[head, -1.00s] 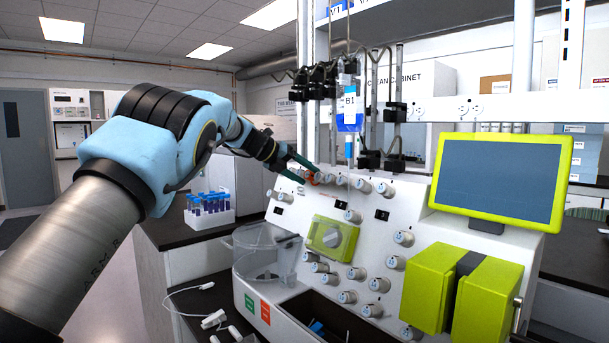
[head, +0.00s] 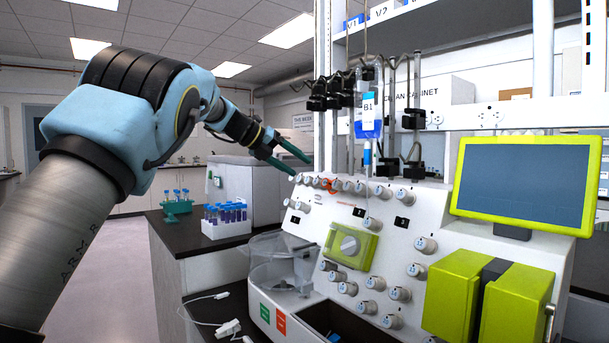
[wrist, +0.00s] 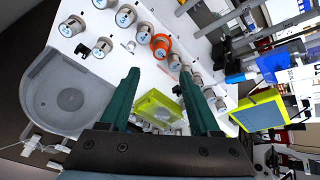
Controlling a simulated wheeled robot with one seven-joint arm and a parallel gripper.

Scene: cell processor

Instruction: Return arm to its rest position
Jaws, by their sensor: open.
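My gripper (head: 291,160) has two dark green fingers and sits above the upper left corner of the white cell processor (head: 392,238). In the wrist view the fingers of my gripper (wrist: 158,98) are spread apart with nothing between them. Beyond the fingertips is a row of grey knobs, one with an orange clip (wrist: 160,44) around it. The orange clip also shows in the head view (head: 332,185), a little right of and below the fingertips. My blue and black arm reaches in from the left.
A bag marked B1 (head: 368,115) hangs from a rack of poles and black clamps right of my gripper. A green-framed screen (head: 522,180) stands at the right. A white rack of blue-capped tubes (head: 226,228) and a green tube rack (head: 177,207) stand on the left bench.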

